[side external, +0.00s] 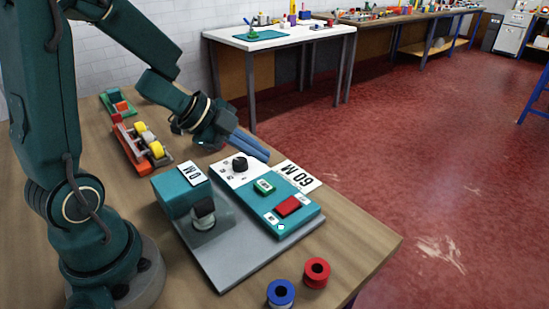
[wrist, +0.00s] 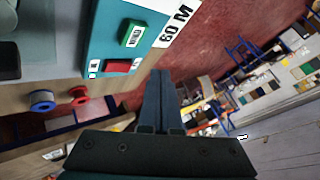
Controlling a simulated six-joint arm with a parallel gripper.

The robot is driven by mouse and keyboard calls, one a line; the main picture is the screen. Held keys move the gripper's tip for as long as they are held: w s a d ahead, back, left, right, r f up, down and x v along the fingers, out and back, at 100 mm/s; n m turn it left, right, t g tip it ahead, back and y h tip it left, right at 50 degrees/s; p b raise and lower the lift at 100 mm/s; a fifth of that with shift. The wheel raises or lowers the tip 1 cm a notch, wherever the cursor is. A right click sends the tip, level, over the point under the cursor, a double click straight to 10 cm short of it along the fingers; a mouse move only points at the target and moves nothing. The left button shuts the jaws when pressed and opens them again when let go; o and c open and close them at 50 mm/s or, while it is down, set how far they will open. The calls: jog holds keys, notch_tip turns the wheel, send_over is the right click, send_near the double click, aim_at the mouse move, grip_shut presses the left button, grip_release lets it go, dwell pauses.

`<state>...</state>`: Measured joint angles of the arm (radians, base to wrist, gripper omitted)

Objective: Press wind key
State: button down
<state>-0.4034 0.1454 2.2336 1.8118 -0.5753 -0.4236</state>
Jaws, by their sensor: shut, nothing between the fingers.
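The machine's teal panel (side external: 268,213) carries a green key (side external: 264,187) with a white label and a larger red key (side external: 288,206). The lettering is too small to read, so I cannot tell from it which is the wind key. The green key (wrist: 132,33) and red key (wrist: 118,66) also show in the wrist view, at upper left. My gripper (side external: 266,156) is shut and empty, above the panel's far side near the black knob (side external: 239,164) and apart from both keys. In the wrist view its fingers (wrist: 161,74) lie together, right of the keys.
A red spool (side external: 317,271) and blue spool (side external: 281,292) stand in front. A fixture with yellow rollers (side external: 148,140) is at the back left.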

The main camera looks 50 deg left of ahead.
aim_at(258, 185)
jog(key=shift+f, duration=2.15)
jog(key=shift+f, duration=0.15)
dwell(0.4)
jog(key=shift+f, duration=0.25)
jog(key=shift+f, duration=0.45)
dwell(0.5)
jog(key=shift+r, duration=0.9)
jog(key=shift+r, duration=2.5)
